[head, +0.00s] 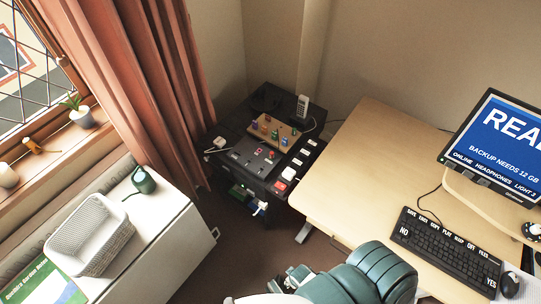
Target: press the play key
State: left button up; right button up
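A black keyboard (445,252) lies at an angle on the light wooden desk. A row of white labels runs along its far edge, and the small label that seems to read PLAY (447,231) is near the middle of that row. Larger labels read NO at the left end and YES at the near right corner. A monitor (500,140) behind it shows white text on blue, partly cut off, including "BACKUP NEEDS 12 GB". I can make out neither of my grippers, and nothing is seen touching the keyboard.
A teal chair (372,272) stands at the desk's near edge. A mouse (509,284) sits right of the keyboard. A pale curved band (485,200) crosses below the monitor. A dark cabinet (225,140) with a phone (302,106) and a white chest (165,225) with a basket (88,235) stand left.

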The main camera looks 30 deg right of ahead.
aim_at(444, 232)
jog(key=z, duration=3.25)
